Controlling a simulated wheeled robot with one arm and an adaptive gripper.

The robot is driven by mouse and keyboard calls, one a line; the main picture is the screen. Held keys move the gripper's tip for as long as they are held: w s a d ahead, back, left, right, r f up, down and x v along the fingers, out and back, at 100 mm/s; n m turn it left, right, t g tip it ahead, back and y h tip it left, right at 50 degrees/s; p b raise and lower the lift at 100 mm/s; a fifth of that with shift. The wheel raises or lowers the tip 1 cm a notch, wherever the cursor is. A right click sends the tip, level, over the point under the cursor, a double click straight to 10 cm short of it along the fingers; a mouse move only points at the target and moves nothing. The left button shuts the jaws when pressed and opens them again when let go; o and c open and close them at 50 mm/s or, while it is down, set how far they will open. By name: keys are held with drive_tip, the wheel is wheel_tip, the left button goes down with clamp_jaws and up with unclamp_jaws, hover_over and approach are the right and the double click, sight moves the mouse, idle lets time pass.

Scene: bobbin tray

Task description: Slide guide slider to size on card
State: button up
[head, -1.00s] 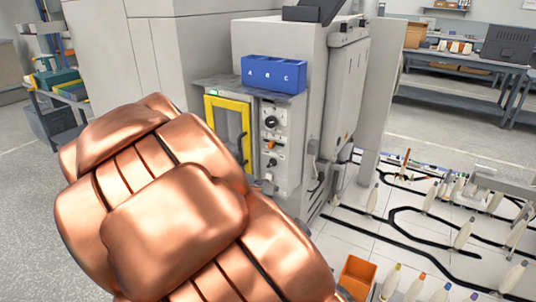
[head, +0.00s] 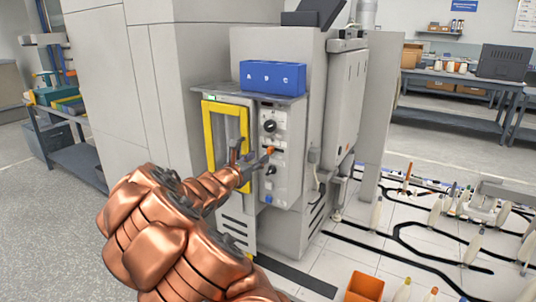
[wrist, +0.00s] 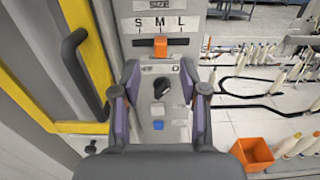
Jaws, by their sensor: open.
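The guide slider is an orange knob (wrist: 160,46) on a dark horizontal slot under a SIZE scale (wrist: 160,23) marked S, M, L in the wrist view. The knob stands below the M. It also shows as a small orange spot (head: 270,150) on the machine's front panel in the head view. My gripper (wrist: 160,75) is open and empty, its two fingers apart on either side of the knob's line and a little below it. In the head view my gripper (head: 246,168) is close in front of the panel. I cannot make out a card with a size on it.
Below the slider are a dark rotary switch (wrist: 161,88) and a blue button (wrist: 158,125). A yellow-framed door (head: 209,140) with a dark handle (wrist: 75,70) stands left of the panel. An orange bin (head: 364,287) is at right.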

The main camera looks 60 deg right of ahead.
sight(268, 150)
drive_tip(key=shift+w+d, duration=0.1)
drive_tip(key=shift+d, duration=3.5)
clamp_jaws()
